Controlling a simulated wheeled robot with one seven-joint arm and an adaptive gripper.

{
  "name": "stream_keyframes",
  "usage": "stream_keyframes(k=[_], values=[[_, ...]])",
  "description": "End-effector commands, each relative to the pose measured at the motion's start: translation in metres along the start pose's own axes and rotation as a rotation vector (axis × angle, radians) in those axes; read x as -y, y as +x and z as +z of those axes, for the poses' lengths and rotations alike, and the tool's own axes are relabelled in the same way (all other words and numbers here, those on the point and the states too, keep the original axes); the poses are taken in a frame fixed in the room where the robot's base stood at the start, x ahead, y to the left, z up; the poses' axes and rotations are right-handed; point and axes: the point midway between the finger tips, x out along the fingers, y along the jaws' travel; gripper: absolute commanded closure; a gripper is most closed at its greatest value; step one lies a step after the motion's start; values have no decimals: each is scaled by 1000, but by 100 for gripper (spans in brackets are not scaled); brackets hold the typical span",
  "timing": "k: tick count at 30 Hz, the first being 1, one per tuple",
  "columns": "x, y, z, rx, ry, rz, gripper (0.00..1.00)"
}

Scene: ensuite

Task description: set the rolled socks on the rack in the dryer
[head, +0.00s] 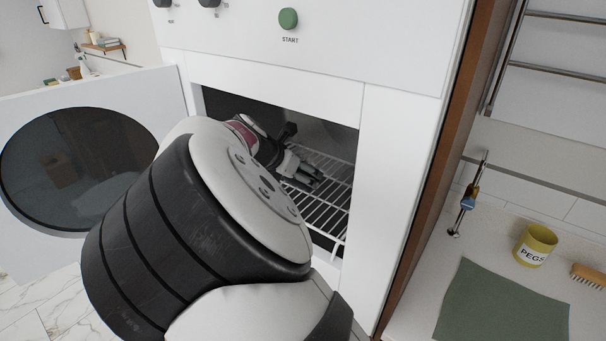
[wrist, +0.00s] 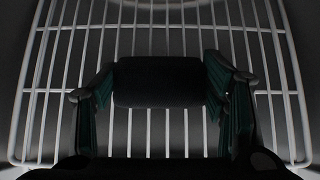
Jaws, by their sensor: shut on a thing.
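In the wrist view, a dark roll, the rolled socks (wrist: 158,82), is held between the two fingers of my gripper (wrist: 158,92). The fingers touch it on its left and right ends. The white wire rack (wrist: 165,42) lies behind the roll; whether the roll touches it I cannot tell. In the head view, my gripper (head: 305,172) is inside the dryer (head: 402,150), over the rack (head: 325,215). My arm hides part of the opening, and the socks are hard to make out there.
The round-windowed dryer door (head: 75,170) stands open at the left. The opening's right wall is close to my arm. At the right, a counter holds a yellow pegs pot (head: 535,246), a green cloth (head: 500,305) and a brush (head: 588,275). A green start button (head: 288,18) is above.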

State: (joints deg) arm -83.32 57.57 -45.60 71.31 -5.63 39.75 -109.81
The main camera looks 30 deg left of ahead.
Motion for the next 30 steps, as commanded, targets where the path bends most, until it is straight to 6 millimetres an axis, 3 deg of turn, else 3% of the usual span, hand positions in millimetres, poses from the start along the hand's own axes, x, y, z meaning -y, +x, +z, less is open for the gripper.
stream_keyframes(k=[13,14,16,26,30], values=[[1,5,-4,0,2,-1,61],[1,5,-4,0,2,-1,27],[1,5,-4,0,2,-1,14],[1,4,-3,1,2,-1,14],[0,-6,-1,0,3,1,14]])
